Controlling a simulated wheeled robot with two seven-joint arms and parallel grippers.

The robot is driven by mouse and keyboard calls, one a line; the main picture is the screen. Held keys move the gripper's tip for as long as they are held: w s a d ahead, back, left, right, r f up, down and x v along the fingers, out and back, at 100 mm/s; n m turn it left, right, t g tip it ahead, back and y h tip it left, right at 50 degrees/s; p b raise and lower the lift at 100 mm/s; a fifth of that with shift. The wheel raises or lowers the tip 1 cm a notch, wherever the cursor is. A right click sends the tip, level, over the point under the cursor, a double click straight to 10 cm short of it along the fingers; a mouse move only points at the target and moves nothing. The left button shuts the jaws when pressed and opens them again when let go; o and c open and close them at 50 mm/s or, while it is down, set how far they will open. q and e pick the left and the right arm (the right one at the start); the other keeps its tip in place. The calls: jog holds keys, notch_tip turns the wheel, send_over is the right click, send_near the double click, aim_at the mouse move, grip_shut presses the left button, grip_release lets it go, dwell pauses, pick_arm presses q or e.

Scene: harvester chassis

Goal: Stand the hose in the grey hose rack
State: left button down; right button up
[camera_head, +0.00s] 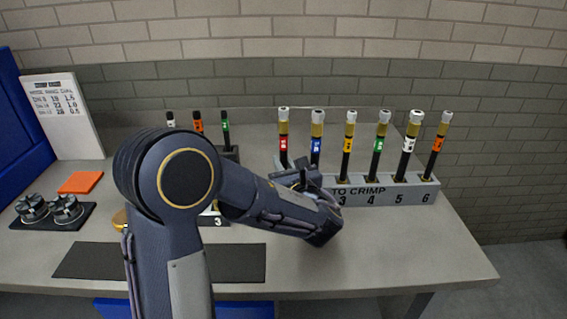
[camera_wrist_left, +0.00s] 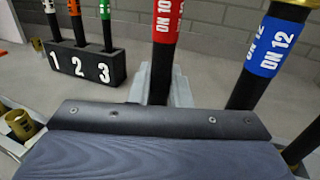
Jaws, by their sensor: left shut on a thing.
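The grey hose rack (camera_head: 390,194), marked "TO CRIMP", stands at the back right of the bench. A hose with a red DN 10 tag (camera_head: 283,143) stands upright at the rack's left end; in the left wrist view the red-tagged hose (camera_wrist_left: 166,60) is straight ahead of the gripper. My left gripper (camera_head: 298,180) is shut on it, low down. The fingertips and the hose's bottom end are hidden, so I cannot tell how deep it sits. A blue DN 12 hose (camera_head: 316,145) stands just right of it. My right gripper is out of view.
Several tagged hoses, including a yellow one (camera_head: 350,132), fill the rack's other slots to the right. A black rack (camera_wrist_left: 88,62) numbered 1 to 3 holds thin pieces at left. A dark mat (camera_head: 240,262) lies in front. The bench's right front is clear.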

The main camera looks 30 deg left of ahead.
pick_arm(q)
jog(key=shift+f, duration=0.35)
jog(key=c, duration=1.3)
grip_release()
jog(key=shift+d, duration=0.1)
jog(key=b+v, duration=0.1)
jog(key=v, duration=0.6)
jog(key=shift+s+d, duration=0.25)
